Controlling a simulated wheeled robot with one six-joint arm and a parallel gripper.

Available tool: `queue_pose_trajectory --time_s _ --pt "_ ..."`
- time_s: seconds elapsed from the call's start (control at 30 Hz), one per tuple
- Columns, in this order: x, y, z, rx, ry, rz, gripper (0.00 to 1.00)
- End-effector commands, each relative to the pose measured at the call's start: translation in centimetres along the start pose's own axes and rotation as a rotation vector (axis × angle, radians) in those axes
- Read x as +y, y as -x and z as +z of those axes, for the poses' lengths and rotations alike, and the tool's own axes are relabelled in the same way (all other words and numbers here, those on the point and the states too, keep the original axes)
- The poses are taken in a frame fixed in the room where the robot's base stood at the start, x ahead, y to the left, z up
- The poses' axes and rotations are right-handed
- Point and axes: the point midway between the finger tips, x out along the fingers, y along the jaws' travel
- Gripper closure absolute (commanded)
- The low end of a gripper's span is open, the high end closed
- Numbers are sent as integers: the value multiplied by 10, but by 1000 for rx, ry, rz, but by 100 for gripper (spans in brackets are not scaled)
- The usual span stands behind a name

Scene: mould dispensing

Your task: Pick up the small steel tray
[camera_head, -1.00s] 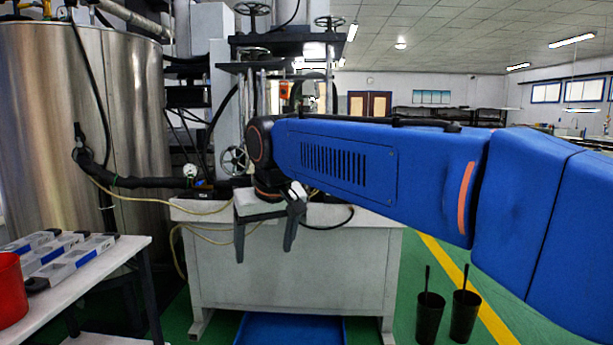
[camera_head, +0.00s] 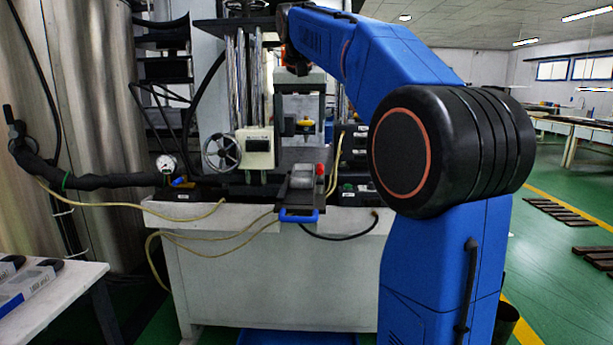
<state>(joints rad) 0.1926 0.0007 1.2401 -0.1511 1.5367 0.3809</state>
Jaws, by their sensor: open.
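A small steel tray (camera_head: 300,203) with a blue front handle (camera_head: 299,216) sits on the machine's grey bench, near its front edge. A grey metallic piece (camera_head: 302,176) stands on or just behind it, with a red knob (camera_head: 320,169) at its right. My blue arm rises at the right and bends over toward the machine. Its dark wrist end is high above and behind the tray, in front of the machine column. My gripper's fingers cannot be made out; they are hidden or lost against the machine. Nothing of mine touches the tray.
The grey bench (camera_head: 270,275) carries a handwheel (camera_head: 221,153), a gauge (camera_head: 166,163) and loose yellow hoses. A white table (camera_head: 60,300) with grey-blue boxes (camera_head: 28,285) stands at the lower left. A large steel tank (camera_head: 95,110) stands behind it.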

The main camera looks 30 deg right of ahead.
Motion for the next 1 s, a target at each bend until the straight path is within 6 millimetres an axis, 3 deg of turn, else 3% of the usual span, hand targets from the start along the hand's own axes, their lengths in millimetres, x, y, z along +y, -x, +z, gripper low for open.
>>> queue_pose_trajectory --time_s 0.6,1.0 --pt "0 -102 2 -3 1 0 25" --pt "0 -127 2 -2 2 0 25"
